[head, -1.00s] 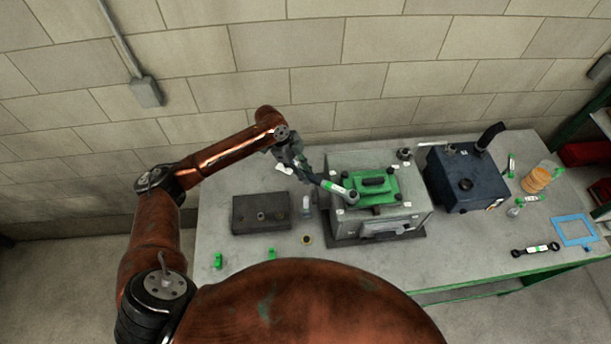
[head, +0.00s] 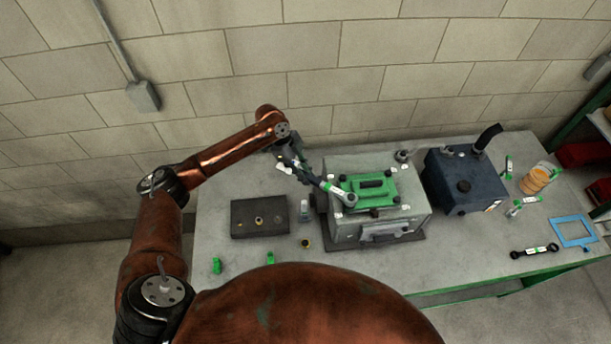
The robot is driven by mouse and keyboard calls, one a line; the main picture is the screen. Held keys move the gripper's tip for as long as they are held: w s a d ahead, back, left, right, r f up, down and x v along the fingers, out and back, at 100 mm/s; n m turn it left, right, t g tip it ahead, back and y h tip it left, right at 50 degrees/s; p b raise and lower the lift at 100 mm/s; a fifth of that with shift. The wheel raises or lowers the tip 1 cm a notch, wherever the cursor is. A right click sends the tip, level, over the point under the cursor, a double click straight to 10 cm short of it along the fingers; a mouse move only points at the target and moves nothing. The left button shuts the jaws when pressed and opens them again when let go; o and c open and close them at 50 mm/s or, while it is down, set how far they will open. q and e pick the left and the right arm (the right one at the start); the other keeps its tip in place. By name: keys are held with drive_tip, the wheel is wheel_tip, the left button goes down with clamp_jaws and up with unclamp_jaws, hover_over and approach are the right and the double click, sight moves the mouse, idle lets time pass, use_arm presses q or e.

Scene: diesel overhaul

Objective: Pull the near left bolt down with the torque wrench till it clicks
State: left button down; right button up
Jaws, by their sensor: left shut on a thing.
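The engine block (head: 345,228) is a grey box on the bench with a green cover (head: 371,189) on top. The torque wrench (head: 335,191) is dark with a green and white band. Its head sits over the near left corner of the green cover and hides the bolt there. My left gripper (head: 300,170) is shut on the wrench's handle, to the left of and behind the block. My right gripper is not in view.
A dark block (head: 259,217) lies left of the engine. A dark blue box (head: 466,179) with a black pipe stands to the right. A double-ended wrench (head: 534,250), a blue frame (head: 574,231) and an orange-filled jar (head: 537,178) are further right.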

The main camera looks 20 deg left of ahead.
use_arm(q)
drive_tip(key=shift+w+a+r+p, duration=0.15)
drive_tip(key=shift+r+p, duration=0.15)
drive_tip(key=shift+r, duration=0.3)
drive_tip(key=shift+w+d+r+p, duration=0.1)
drive_tip(key=shift+r+p, duration=0.2)
drive_tip(key=shift+r, duration=0.7)
drive_tip(key=shift+s, duration=0.1)
wheel_tip(320, 180, up, 6)
drive_tip(key=shift+f, duration=0.1)
drive_tip(key=shift+s, duration=0.1)
